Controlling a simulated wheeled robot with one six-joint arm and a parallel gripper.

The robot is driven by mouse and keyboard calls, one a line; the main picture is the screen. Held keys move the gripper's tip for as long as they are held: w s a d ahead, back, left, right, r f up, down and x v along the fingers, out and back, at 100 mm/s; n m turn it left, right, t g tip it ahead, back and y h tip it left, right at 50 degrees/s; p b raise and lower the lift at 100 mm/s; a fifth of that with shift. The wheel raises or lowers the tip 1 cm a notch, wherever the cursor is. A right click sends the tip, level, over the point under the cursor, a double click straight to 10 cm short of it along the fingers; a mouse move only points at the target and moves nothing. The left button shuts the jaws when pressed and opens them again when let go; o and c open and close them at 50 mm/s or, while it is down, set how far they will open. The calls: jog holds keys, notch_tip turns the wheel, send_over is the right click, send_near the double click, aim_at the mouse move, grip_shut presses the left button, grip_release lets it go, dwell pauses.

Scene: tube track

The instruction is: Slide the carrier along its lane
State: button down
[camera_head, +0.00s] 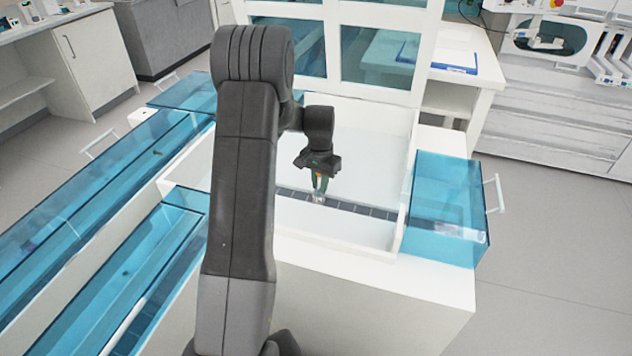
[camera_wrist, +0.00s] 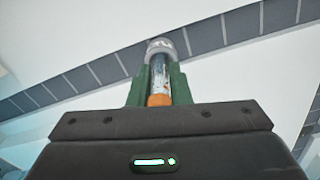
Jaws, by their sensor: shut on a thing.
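The carrier (camera_wrist: 160,50) is a small upright piece with a clear or silvery ring, and a tube with an orange end (camera_wrist: 159,99) stands in it. In the head view the carrier (camera_head: 318,198) is small and sits on the dark segmented lane (camera_head: 360,208), inside a white tray. The lane also runs across the wrist view (camera_wrist: 205,38). My gripper (camera_head: 320,182) points down over the lane; its green fingers also show in the wrist view (camera_wrist: 158,85), shut on the tube from both sides. The tube's lower part is hidden by the ring.
White tray walls (camera_head: 402,205) surround the lane. A blue clear box with a handle (camera_head: 447,208) stands at the right, and long blue clear covers (camera_head: 90,190) lie at the left. A white frame with blue panes (camera_head: 375,55) rises behind.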

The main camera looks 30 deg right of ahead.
jog(key=shift+s+d, duration=1.6)
jog(key=shift+s, duration=0.25)
jog(key=c, duration=1.3)
grip_release()
jog(key=shift+o, duration=0.2)
notch_tip(320, 180, up, 14)
jog(key=shift+f, duration=0.1)
